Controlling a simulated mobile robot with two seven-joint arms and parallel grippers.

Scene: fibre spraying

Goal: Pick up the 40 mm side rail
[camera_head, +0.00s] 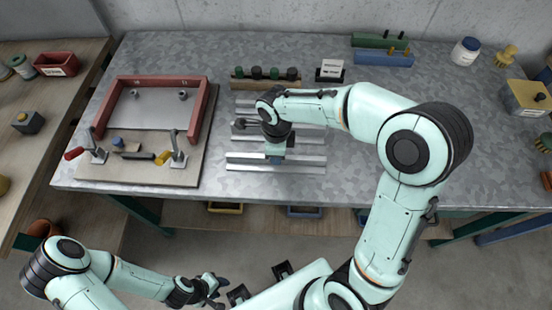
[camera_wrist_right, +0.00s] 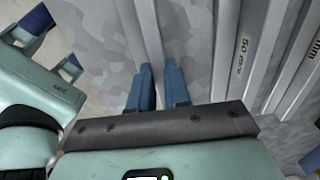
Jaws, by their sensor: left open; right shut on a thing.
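Several grey metal side rails lie parallel on the workbench in the middle of the head view. My right gripper (camera_head: 275,159) is over the front rail (camera_head: 240,165). In the right wrist view its blue fingers (camera_wrist_right: 156,85) are shut on a narrow grey rail (camera_wrist_right: 147,28). No label shows on this held rail, and I cannot tell whether it is clear of the bench. A neighbouring rail (camera_wrist_right: 243,45) bears a "50" marking, and one further right reads "mm". My left gripper (camera_head: 215,288) is open and empty, in front of the bench.
A wooden board with a red frame fixture (camera_head: 120,80) and toggle clamps stands left on the bench (camera_head: 400,180). A rack with dark knobs (camera_head: 238,84) and a small sign (camera_head: 330,69) stand behind the rails. Green and blue blocks (camera_head: 385,59) are at the back. The bench's right front is clear.

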